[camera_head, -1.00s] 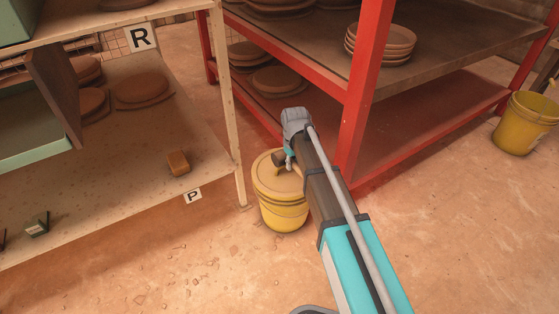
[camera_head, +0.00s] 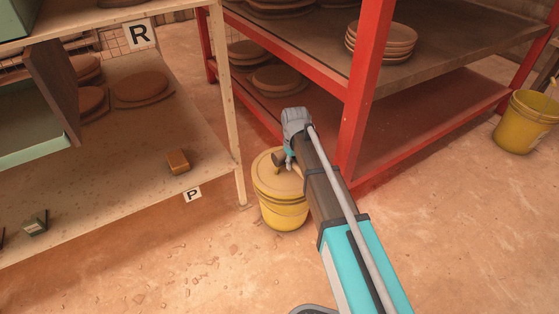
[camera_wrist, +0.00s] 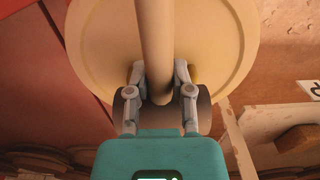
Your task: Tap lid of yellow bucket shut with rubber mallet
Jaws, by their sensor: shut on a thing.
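The yellow bucket (camera_head: 283,214) stands on the floor between the wooden shelf and the red rack. Its tan round lid (camera_head: 266,181) lies on top; whether it is fully seated cannot be told. My gripper (camera_wrist: 160,76) is shut on the light wooden handle of the rubber mallet (camera_wrist: 154,35). The lid (camera_wrist: 218,42) fills the wrist view behind the handle. The dark mallet head (camera_head: 279,158) is over the far part of the lid in the head view; contact cannot be told.
Another yellow bucket (camera_head: 522,128) stands at far right. A brown block (camera_head: 179,162) lies on the lower wooden shelf. The front floor is open.

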